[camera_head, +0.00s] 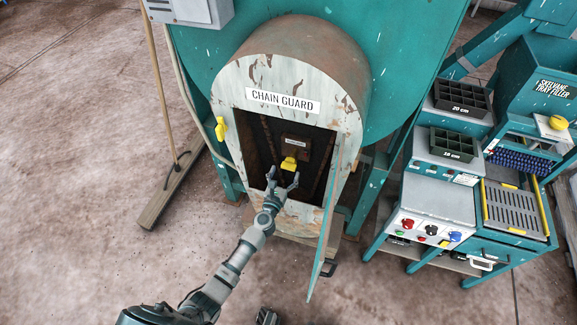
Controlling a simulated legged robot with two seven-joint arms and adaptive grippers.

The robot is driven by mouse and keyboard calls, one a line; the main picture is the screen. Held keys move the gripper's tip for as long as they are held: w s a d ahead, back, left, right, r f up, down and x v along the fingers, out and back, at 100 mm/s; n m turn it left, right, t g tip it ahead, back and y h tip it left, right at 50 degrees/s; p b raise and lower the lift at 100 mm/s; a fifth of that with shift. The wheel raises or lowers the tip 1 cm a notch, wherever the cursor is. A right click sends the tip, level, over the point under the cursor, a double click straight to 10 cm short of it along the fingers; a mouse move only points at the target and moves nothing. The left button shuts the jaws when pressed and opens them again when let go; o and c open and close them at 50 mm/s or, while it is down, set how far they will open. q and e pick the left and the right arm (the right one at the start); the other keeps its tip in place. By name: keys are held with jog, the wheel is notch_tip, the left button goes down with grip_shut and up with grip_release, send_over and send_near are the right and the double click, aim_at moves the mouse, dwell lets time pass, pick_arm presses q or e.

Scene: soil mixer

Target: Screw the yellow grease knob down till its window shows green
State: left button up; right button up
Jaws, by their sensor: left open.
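The yellow grease knob (289,163) is inside the opening of the chain guard (229,84), below a small brown box with a label (295,142). My left gripper (283,175) reaches up from below with its fingers spread, one on each side just below the knob. It is open and holds nothing. I cannot tell whether a finger touches the knob. The knob's window is too small to make out, and no green shows on it.
The guard's door (326,220) hangs open on the right side of the opening. A yellow latch (220,129) is on the guard's left edge. A broom (170,190) leans at the left. A tray filler machine (437,200) stands at the right. The floor at lower left is clear.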

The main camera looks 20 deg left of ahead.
aim_at(288, 168)
pick_arm(q)
jog(key=w, duration=0.2)
jog(key=shift+w+f, duration=0.15)
jog(key=shift+w, duration=0.2)
jog(key=shift+w+d+b, duration=0.15)
jog(key=shift+w+b, duration=0.2)
jog(key=shift+w, duration=0.25)
jog(key=shift+d, duration=0.1)
pick_arm(e)
jog(key=shift+w+d+r, duration=0.1)
jog(key=shift+w+r, duration=0.1)
jog(key=shift+r, duration=0.45)
jog(key=shift+w+r, duration=0.15)
jog(key=shift+r, duration=0.45)
pick_arm(q)
jog(key=c, duration=1.2)
jog(key=shift+o, duration=0.2)
